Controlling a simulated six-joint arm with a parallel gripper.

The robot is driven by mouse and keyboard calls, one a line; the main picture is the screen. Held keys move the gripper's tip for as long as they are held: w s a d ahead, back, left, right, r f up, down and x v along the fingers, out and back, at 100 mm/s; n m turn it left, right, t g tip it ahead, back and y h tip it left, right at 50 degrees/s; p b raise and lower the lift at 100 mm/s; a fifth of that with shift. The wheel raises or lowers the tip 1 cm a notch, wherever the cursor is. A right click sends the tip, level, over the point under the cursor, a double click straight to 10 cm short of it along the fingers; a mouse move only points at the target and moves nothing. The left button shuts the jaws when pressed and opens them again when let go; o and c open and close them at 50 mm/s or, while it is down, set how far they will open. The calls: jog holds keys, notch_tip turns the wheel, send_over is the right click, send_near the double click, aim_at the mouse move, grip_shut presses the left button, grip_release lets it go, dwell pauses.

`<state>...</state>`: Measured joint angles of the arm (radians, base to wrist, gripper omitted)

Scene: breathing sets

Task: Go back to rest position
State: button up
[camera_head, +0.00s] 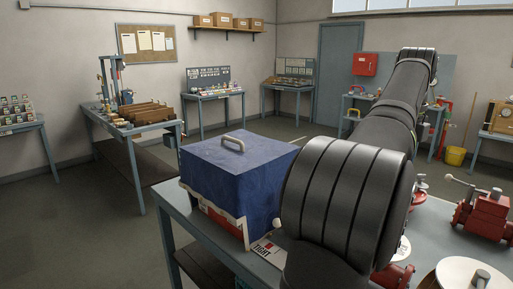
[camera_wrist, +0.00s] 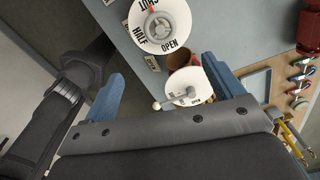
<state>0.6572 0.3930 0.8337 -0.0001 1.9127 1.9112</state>
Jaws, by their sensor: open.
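My gripper (camera_wrist: 163,68) shows in the wrist view, with its two blue fingers spread apart and nothing between them that it grips. Beyond the fingers are a round white dial plate (camera_wrist: 141,30) marked HALF and OPEN, with a grey handle at its middle, and a smaller white dial (camera_wrist: 192,78) with a lever. The dials look apart from the fingers, but the exact gap is unclear. In the head view my black arm fills the centre right, and my gripper is not visible there.
A blue-covered box (camera_head: 225,172) with a top handle stands on the grey-blue bench (camera_head: 178,205), left of my arm. Red fittings (camera_head: 484,212) and a round white plate (camera_head: 470,275) are at the right. Colourful handled tools (camera_wrist: 300,75) lie at the wrist view's right. Side tables line the walls; the floor between is open.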

notch_tip(320, 180, down, 17)
jog(key=shift+f, duration=0.1)
jog(key=n, duration=0.3)
jog(key=shift+n, duration=0.4)
jog(key=n, duration=0.9)
jog(key=shift+n, duration=2)
